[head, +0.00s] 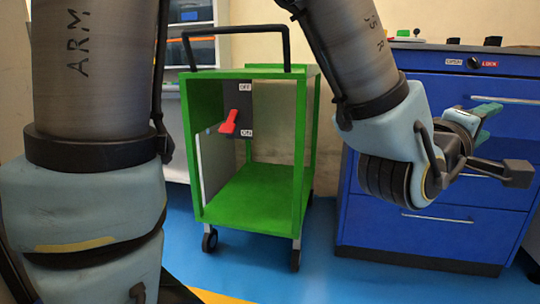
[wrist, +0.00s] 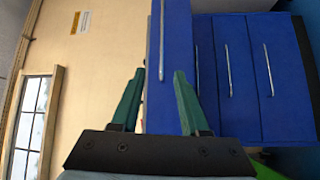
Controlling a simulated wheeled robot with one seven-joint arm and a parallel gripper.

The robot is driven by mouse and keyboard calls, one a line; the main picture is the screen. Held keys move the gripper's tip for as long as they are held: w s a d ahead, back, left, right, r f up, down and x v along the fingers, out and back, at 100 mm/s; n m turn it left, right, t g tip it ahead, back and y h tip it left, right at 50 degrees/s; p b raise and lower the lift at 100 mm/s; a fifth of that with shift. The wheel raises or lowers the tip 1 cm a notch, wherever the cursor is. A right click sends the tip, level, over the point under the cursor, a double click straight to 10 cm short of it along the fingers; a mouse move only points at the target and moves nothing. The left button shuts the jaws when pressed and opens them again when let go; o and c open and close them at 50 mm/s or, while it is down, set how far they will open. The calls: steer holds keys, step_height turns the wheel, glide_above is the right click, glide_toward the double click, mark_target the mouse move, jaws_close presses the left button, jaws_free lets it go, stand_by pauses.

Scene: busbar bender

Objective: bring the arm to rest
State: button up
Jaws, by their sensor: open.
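My gripper (head: 485,122) is at the right in the head view, held in the air in front of the blue drawer cabinet (head: 418,194). Its teal fingers are apart with nothing between them. In the wrist view my gripper (wrist: 157,100) shows two green fingers spread wide, with the wall and the blue cabinet (wrist: 238,75) beyond, turned sideways. My arm (head: 350,50) comes down from the top and bends at the light-blue wrist joint.
A green cart (head: 255,198) with a black handle stands in the middle, holding a panel with a red lever (head: 229,122) between OFF and ON labels. A shelf with bins (head: 190,50) is behind it. Blue floor (head: 240,258) shows in front. A window (wrist: 33,120) is in the wrist view.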

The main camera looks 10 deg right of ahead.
steer(key=w+a+f+m+y+p, duration=0.2)
steer(key=w+a+f+y, duration=1.05)
steer(key=w+a, duration=0.65)
steer(key=s+a+f+m+g+y+p, duration=0.1)
steer(key=s+a+f+g+y, duration=0.15)
steer(key=a, duration=0.55)
steer(key=s+a+f+g+y, duration=0.1)
steer(key=a+f+g, duration=0.15)
steer(key=a, duration=0.65)
steer(key=s+a+f+m+g+y+p, duration=0.1)
steer(key=a+f, duration=0.2)
steer(key=a, duration=0.5)
step_height(320, 180, up, 38)
steer(key=p, duration=3.7)
steer(key=shift+s+f, duration=0.15)
steer(key=shift+f, duration=0.1)
